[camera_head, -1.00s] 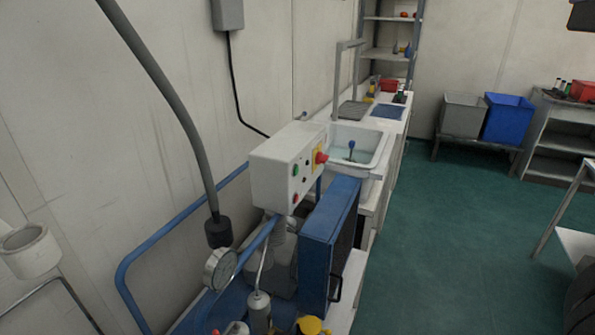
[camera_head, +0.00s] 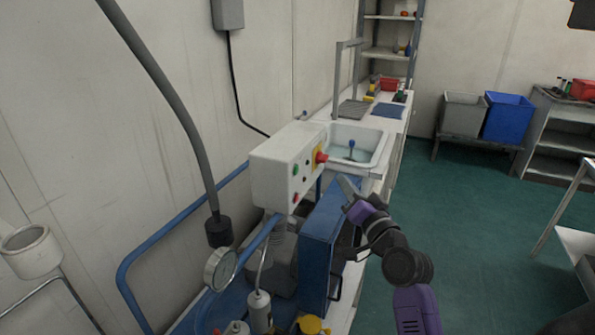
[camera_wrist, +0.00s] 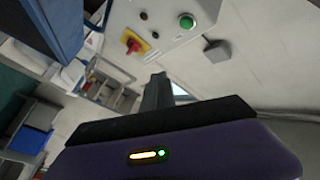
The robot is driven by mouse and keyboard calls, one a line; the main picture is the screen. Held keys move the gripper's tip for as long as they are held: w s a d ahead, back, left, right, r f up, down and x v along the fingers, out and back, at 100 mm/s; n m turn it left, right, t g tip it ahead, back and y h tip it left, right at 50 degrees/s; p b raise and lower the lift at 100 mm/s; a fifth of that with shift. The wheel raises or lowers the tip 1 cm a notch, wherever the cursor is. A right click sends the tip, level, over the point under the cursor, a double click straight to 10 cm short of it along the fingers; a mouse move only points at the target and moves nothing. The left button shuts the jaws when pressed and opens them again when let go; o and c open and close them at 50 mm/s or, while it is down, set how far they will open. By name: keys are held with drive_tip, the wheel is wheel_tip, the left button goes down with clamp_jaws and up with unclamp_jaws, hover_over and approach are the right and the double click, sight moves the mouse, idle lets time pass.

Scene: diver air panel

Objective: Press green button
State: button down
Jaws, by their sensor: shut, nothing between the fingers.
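The green button (camera_head: 295,170) is on the front face of a white control box (camera_head: 272,180), above a red button (camera_head: 295,198) and left of a red knob on a yellow plate (camera_head: 319,157). In the wrist view the green button (camera_wrist: 186,21) is at the top, right of the red knob (camera_wrist: 133,43). My gripper (camera_head: 343,184) is shut and empty, to the right of the box and apart from it. In the wrist view its fingers (camera_wrist: 157,88) point up toward the box, below the green button.
A blue cabinet (camera_head: 318,243) stands under and right of the box, close below my gripper. A pressure gauge (camera_head: 220,268), a hanging grey hose (camera_head: 175,110) and a blue rail (camera_head: 150,245) are at left. A sink (camera_head: 357,146) is behind. The green floor at right is open.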

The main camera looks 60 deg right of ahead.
sight(296, 170)
drive_tip(key=w+p, duration=0.6)
drive_tip(key=w, duration=0.3)
drive_tip(key=shift+a, duration=0.35)
drive_tip(key=shift+s, duration=0.1)
idle(1.0)
drive_tip(key=shift+w, duration=0.2)
idle(0.8)
drive_tip(key=shift+w+p, duration=0.25)
drive_tip(key=shift+p, duration=0.2)
